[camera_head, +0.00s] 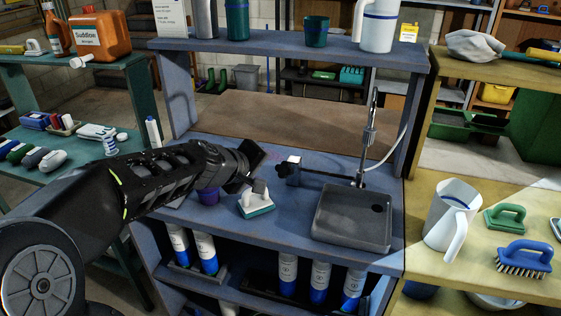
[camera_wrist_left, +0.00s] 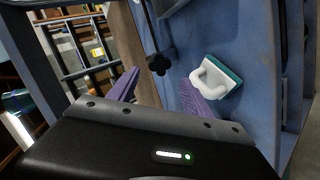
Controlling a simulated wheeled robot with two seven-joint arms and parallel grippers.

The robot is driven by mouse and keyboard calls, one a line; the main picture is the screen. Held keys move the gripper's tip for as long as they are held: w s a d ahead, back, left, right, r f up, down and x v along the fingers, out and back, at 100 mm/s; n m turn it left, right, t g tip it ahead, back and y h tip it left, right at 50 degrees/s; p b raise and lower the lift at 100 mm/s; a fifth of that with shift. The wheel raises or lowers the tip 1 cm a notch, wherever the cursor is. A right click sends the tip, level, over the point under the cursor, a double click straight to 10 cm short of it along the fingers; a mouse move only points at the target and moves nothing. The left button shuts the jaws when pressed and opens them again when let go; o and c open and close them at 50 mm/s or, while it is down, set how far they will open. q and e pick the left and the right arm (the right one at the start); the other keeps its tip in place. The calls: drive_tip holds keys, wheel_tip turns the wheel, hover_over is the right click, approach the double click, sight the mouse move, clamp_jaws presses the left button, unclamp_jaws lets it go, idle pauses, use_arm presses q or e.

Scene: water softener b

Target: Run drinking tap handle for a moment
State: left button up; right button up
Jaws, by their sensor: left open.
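The slim upright tap (camera_head: 369,135) stands behind the dark square sink (camera_head: 352,217) on the blue bench. A dark horizontal pipe runs left from it to a small valve block with a black knob (camera_head: 284,170). In the left wrist view the black lobed knob (camera_wrist_left: 160,66) shows beyond and between the fingers. My left gripper (camera_wrist_left: 160,92) is open and empty, its two purple fingers spread apart, with a gap to the knob. In the head view my left gripper (camera_head: 252,165) is just left of the knob; its fingertips are hard to make out.
A white-handled brush with a teal base (camera_head: 256,203) lies on the bench close below my gripper; it also shows in the left wrist view (camera_wrist_left: 215,78). A shelf (camera_head: 290,48) with bottles spans above the bench.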

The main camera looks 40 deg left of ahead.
sight(282, 170)
use_arm(q)
drive_tip(key=b+x, duration=0.2)
drive_tip(key=x, duration=0.6)
drive_tip(key=shift+w+f, duration=0.3)
drive_tip(key=shift+s+r, duration=0.1)
drive_tip(key=shift+r, duration=0.1)
drive_tip(key=c, duration=0.8)
